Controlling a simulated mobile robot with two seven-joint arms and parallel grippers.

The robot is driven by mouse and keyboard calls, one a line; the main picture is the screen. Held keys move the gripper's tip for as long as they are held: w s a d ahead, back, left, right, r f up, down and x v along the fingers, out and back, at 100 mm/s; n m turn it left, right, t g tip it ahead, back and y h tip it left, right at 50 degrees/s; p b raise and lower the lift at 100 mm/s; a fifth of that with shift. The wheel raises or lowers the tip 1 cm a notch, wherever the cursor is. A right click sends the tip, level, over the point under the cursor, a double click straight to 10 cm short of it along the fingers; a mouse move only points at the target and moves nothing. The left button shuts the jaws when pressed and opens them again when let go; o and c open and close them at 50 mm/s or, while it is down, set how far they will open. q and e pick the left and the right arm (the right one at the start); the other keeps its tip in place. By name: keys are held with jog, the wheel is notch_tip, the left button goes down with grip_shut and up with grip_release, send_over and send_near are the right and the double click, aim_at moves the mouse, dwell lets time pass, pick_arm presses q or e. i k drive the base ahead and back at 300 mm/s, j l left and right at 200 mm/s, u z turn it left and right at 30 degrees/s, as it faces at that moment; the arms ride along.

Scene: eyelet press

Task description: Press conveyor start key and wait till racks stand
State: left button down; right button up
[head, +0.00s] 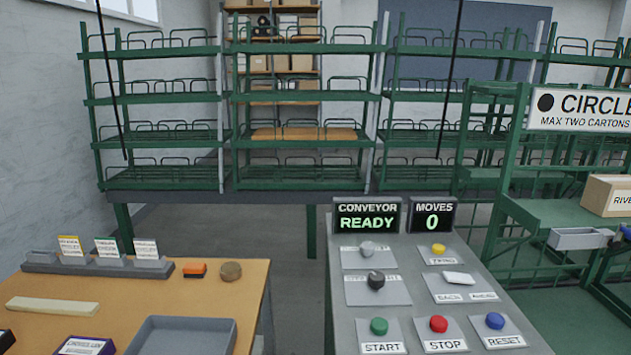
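The conveyor control panel (410,270) stands at the lower middle right in the head view. Its green START key (379,326) is at the front left, beside the red STOP key (438,324) and the blue RESET key (495,320). The conveyor display (367,217) reads READY and the moves display (432,216) reads 0. Green racks (300,110) with several shelf levels stand in a row behind; one shelf holds an orange-brown flat item (303,134). Neither of my grippers is in view.
A wooden table (190,295) at lower left holds a grey tray (180,336), a card holder (97,264) and small items. A green stand at right carries a carton (609,195) and a CIRCLE sign (583,112). Floor shows between table and panel.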

aim_at(380, 326)
jog(key=i+l+u, duration=0.15)
jog(key=l+u, duration=0.2)
jog(key=l, duration=0.65)
jog(key=l+u, duration=0.3)
jog(key=l, duration=0.75)
